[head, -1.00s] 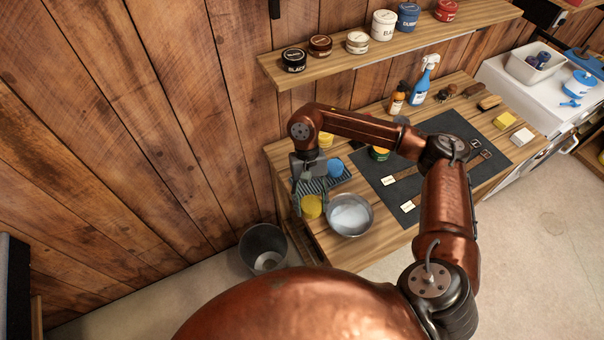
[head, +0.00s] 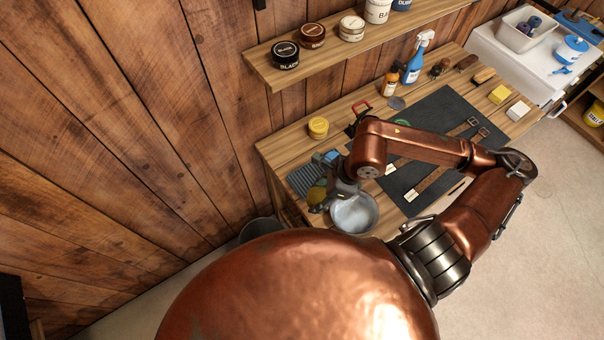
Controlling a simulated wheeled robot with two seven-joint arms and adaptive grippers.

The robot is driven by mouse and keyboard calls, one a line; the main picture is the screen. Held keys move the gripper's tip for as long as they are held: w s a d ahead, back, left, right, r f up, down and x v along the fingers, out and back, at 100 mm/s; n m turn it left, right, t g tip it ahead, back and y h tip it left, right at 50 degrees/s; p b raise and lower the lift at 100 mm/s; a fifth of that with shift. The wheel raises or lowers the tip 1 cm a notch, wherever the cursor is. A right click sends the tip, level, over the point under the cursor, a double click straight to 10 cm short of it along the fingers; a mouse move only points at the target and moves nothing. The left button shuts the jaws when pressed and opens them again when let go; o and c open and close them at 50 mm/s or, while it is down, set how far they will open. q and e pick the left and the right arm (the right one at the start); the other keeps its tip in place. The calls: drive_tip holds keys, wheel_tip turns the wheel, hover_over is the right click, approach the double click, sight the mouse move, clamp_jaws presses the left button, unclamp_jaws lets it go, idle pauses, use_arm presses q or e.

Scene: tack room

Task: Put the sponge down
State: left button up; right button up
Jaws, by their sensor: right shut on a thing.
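The yellow sponge (head: 316,194) is at my right gripper (head: 327,203), just left of the metal bowl (head: 367,227) and at the near end of the grey ribbed mat (head: 302,180). My right gripper is shut on the sponge, pointing down and left, and its fingers partly cover it. I cannot tell whether the sponge touches the mat. The bowl holds a pale, whitish liquid. My left gripper is not in view.
A blue item (head: 329,157) stands at the mat's far end, close to my right arm. A yellow tin (head: 318,127) is behind it on the workbench (head: 285,147). A dark work mat (head: 440,115) with straps lies to the right. A bin (head: 257,229) stands below.

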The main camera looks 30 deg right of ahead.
drive_tip(key=shift+w+d+m, duration=0.1)
drive_tip(key=shift+w+m, duration=0.15)
drive_tip(key=shift+m, duration=0.15)
drive_tip(key=w+d+f+p, duration=0.1)
drive_tip(key=w+d+f, duration=0.15)
drive_tip(key=w, duration=0.45)
drive_tip(key=p, duration=0.1)
approach(301, 179)
drive_tip(key=shift+a+f, duration=0.2)
drive_tip(key=shift+a, duration=0.35)
drive_tip(key=shift+a+f, duration=0.2)
drive_tip(key=shift+a, duration=0.4)
drive_tip(key=shift+w+d+f, duration=0.15)
drive_tip(key=shift+w+f, duration=0.4)
drive_tip(key=shift+f, duration=0.15)
wheel_tip(301, 179, down, 3)
drive_tip(key=shift+p, duration=0.45)
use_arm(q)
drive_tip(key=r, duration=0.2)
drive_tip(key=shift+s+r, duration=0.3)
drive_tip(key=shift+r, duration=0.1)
use_arm(e)
drive_tip(key=shift+f, duration=0.1)
drive_tip(key=shift+f, duration=0.15)
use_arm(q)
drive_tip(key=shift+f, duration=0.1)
use_arm(e)
drive_tip(key=o, duration=0.9)
drive_tip(key=shift+c, duration=0.2)
